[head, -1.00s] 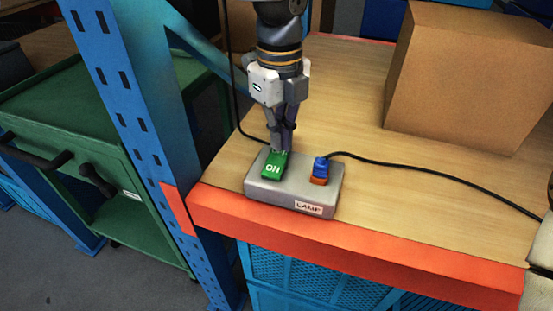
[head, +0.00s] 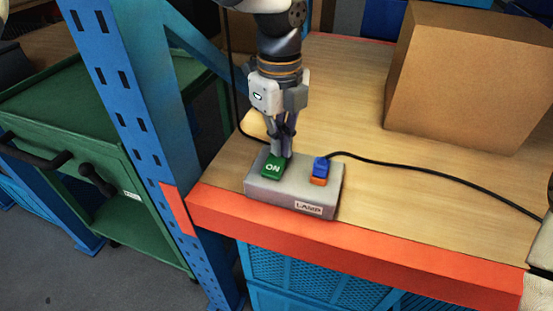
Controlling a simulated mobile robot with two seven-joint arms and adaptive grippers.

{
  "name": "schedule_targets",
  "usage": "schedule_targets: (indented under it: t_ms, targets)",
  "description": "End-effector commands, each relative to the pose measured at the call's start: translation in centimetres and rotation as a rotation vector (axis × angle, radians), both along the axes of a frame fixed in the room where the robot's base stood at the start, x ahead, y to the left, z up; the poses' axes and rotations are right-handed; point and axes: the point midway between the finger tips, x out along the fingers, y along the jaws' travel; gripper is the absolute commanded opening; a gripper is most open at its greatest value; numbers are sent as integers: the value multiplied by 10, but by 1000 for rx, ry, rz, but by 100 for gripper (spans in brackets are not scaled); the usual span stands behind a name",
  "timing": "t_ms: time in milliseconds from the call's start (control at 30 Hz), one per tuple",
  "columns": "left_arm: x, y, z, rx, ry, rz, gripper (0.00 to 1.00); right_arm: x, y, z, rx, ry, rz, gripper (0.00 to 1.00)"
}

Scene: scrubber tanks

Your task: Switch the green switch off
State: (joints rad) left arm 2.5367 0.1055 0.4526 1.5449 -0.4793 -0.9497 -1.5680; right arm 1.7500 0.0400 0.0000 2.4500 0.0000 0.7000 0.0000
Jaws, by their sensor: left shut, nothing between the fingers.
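The green switch (head: 272,168) is a rocker marked "ON" on the left part of a grey switch box (head: 270,191). The box lies near the front edge of the wooden shelf and has a "LAMP" label (head: 308,208). My left gripper (head: 282,154) points down, shut and empty, with its fingertips at the far end of the green switch. I cannot tell whether they touch it. The fingertips hide a little of the switch's far edge. My right gripper is not in view.
A blue and orange switch (head: 320,170) sits on the box's right part. A black cable (head: 430,170) runs right across the shelf (head: 390,205). A cardboard box (head: 465,80) stands at the back right. A blue rack post (head: 130,110) and green cart (head: 80,140) are at left.

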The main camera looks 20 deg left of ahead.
Motion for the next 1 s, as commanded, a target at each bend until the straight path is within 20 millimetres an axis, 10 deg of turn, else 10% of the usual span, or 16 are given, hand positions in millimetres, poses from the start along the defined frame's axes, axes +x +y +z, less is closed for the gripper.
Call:
schedule_targets:
  t_ms: [467,1000]
  targets:
    - [0,0,-5,1,1,0,0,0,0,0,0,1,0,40]
    - [0,0,52,0,-4,0,0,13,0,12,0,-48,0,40]
